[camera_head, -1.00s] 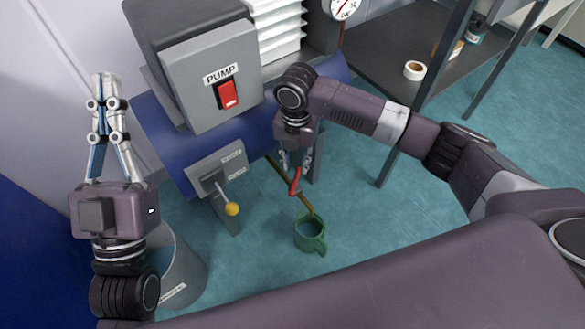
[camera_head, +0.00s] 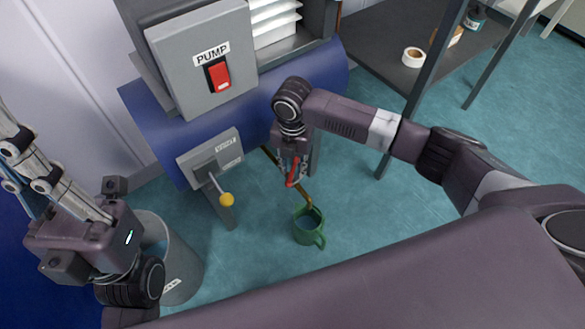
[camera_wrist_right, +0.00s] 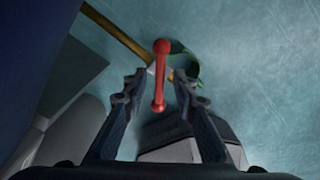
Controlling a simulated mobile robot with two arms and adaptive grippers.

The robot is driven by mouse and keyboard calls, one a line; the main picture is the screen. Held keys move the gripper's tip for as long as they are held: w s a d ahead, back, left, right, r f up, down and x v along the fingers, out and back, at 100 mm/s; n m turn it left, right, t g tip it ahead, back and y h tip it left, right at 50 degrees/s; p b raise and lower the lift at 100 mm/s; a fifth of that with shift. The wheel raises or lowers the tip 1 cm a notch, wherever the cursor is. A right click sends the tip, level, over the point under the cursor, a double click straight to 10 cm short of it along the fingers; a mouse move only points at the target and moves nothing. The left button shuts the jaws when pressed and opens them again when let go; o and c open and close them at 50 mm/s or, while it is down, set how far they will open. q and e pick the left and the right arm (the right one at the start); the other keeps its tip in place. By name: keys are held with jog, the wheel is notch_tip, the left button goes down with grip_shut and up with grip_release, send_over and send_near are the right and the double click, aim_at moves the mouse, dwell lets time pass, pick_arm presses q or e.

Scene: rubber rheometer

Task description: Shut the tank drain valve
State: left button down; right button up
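The drain valve's red handle (camera_head: 293,172) sits on a brass pipe (camera_head: 308,196) below the blue tank (camera_head: 262,112). My right gripper (camera_head: 291,172) points down at the handle. In the right wrist view, the red handle (camera_wrist_right: 160,76) runs between the two open fingers of the right gripper (camera_wrist_right: 160,92), with gaps visible on both sides. Part of the valve is hidden by the fingers in the head view. My left gripper (camera_head: 12,150) is raised at the left edge, away from the tank; its fingertips are not clearly shown.
A green mug (camera_head: 308,226) stands on the floor under the pipe end. A yellow-knobbed lever (camera_head: 226,198) and a pump box with a red switch (camera_head: 218,76) are on the tank's front. A grey bin (camera_head: 182,262) stands at left, a dark shelf (camera_head: 385,60) at right.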

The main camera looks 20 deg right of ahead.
grip_shut()
dwell(0.5)
